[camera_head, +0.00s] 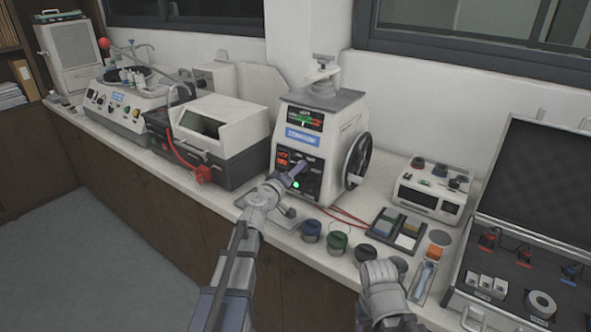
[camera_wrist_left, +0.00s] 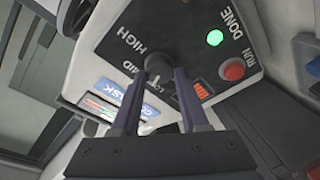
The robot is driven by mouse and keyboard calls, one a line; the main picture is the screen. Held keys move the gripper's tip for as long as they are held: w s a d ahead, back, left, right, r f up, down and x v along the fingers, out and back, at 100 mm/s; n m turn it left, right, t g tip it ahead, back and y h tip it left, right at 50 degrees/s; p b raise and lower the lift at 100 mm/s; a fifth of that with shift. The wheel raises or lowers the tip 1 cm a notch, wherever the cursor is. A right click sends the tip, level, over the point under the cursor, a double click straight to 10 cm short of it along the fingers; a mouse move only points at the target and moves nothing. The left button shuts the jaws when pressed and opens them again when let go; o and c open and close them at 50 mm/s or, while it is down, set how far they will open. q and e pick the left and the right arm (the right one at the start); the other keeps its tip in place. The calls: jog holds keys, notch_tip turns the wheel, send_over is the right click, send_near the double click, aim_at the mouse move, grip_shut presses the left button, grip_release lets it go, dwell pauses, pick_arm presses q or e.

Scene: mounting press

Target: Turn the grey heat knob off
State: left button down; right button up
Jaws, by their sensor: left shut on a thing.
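The mounting press (camera_head: 318,130) is a cream machine with a black front panel. Its grey heat knob (camera_wrist_left: 158,66) shows between my left fingertips in the left wrist view, with HIGH and MID labels beside it and another label partly hidden. I cannot tell which label the knob points at. My left gripper (camera_head: 298,170) reaches the panel from the front and is shut on the knob; its fingers also show in the left wrist view (camera_wrist_left: 160,80). The gripper hides the knob in the head view. My right gripper (camera_head: 382,285) is low over the bench front, its fingers not clear.
A green DONE light (camera_wrist_left: 214,38) is lit near a red RUN button (camera_wrist_left: 233,71). A black handwheel (camera_head: 358,160) is on the press's right side. Several small jars (camera_head: 337,243) stand below it. An open case (camera_head: 520,220) is at right.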

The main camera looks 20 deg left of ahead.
pick_arm(q)
jog(key=shift+r+n+g+y+p, duration=0.15)
jog(key=shift+n+g+p, duration=0.4)
jog(key=shift+n, duration=1.8)
jog(key=shift+f+n+g+y+p, duration=0.15)
jog(key=shift+n+p, duration=0.75)
jog(key=shift+n, duration=1.4)
jog(key=shift+r+n+g+y+p, duration=0.15)
jog(key=shift+n+g+p, duration=0.45)
jog(key=shift+n, duration=1.75)
jog(key=shift+c, duration=2.1)
grip_release()
jog(key=shift+s, duration=0.1)
jog(key=p+v, duration=0.2)
jog(key=v, duration=0.5)
jog(key=shift+s, duration=0.3)
